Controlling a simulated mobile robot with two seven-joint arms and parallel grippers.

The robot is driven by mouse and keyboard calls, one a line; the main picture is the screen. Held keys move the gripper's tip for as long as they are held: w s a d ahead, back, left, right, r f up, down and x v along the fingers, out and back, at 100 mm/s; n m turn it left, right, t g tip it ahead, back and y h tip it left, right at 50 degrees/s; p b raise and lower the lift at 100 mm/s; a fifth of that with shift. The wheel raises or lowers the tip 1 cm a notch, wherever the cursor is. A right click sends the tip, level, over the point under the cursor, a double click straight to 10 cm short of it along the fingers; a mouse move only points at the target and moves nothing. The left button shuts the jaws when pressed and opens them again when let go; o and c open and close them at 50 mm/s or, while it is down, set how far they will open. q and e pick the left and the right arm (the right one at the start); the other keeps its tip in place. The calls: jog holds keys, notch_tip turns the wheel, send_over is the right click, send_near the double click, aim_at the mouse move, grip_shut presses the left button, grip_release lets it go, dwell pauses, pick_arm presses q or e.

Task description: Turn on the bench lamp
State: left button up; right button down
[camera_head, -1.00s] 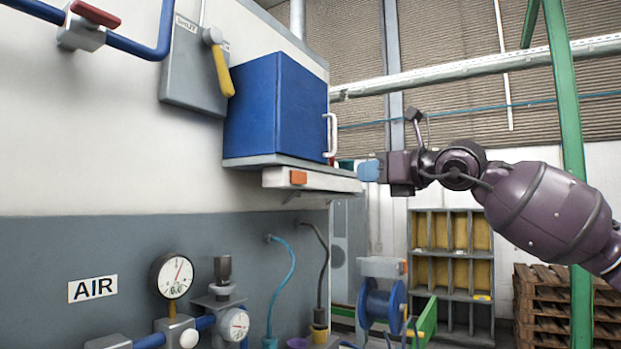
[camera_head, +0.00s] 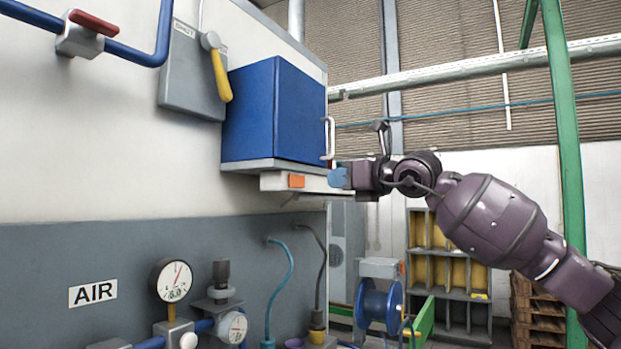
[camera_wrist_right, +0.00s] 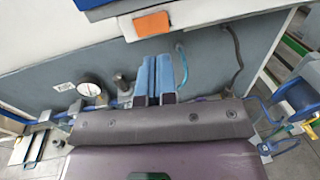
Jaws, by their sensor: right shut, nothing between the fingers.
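The bench lamp appears to be the white bar (camera_head: 317,188) under the shelf of the blue cabinet. An orange switch (camera_head: 296,181) sits on its near end. The lamp bar (camera_wrist_right: 190,15) and orange switch (camera_wrist_right: 151,23) also show at the top of the right wrist view. My right gripper (camera_head: 340,178), with blue fingertips, is shut and empty, to the right of the switch in the head view. In the right wrist view its fingers (camera_wrist_right: 160,70) point up toward the switch, with a visible gap in the picture. Whether the lamp is lit cannot be told. My left gripper is not in view.
The blue cabinet (camera_head: 275,110) with a white handle hangs above the lamp. A grey switch box (camera_head: 190,75) with a yellow lever is left of it. Gauges (camera_head: 173,279) and hoses sit below. A green post (camera_head: 563,130) stands at right, behind my arm.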

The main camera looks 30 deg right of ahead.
aim_at(303, 182)
jog(key=p+x, duration=0.1)
jog(key=x, duration=0.5)
jog(key=shift+w+a+r, duration=0.1)
jog(key=shift+w+a, duration=0.2)
jog(key=shift+w, duration=0.55)
jog(key=shift+w, duration=0.1)
jog(key=shift+w, duration=0.1)
